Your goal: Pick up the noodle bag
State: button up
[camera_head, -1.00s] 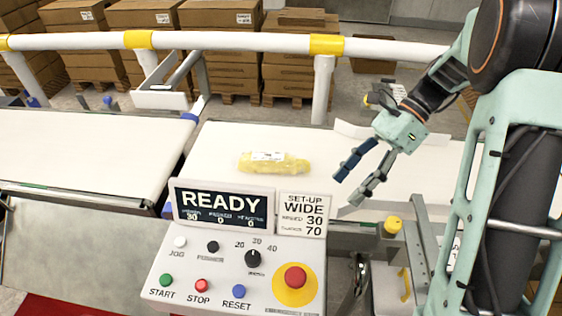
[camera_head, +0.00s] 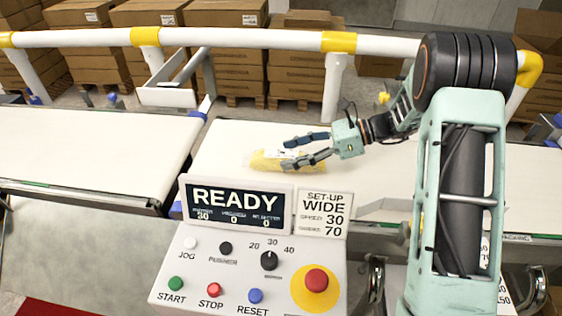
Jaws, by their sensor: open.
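The noodle bag (camera_head: 264,162) is a yellow pack with a white label, lying on the white belt (camera_head: 225,140) behind the control panel. My gripper (camera_head: 284,153) is open, with its two dark fingers pointing left over the right part of the bag. The fingers cover part of the bag and its label. I cannot tell whether they touch it or hover just above it.
The control panel (camera_head: 180,260) with the READY screen (camera_head: 237,206) and a red stop button (camera_head: 316,280) stands in front of the belt. A white rail (camera_head: 240,38) runs behind it. Another belt (camera_head: 80,145) lies to the left. Cardboard boxes (camera_head: 235,70) are stacked behind.

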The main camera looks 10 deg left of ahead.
aim_at(275, 158)
jog(key=x, duration=0.4)
jog(key=shift+w+a+f, duration=0.1)
jog(key=shift+a+f, duration=0.2)
jog(key=shift+f, duration=0.05)
jog(key=c, duration=1.5)
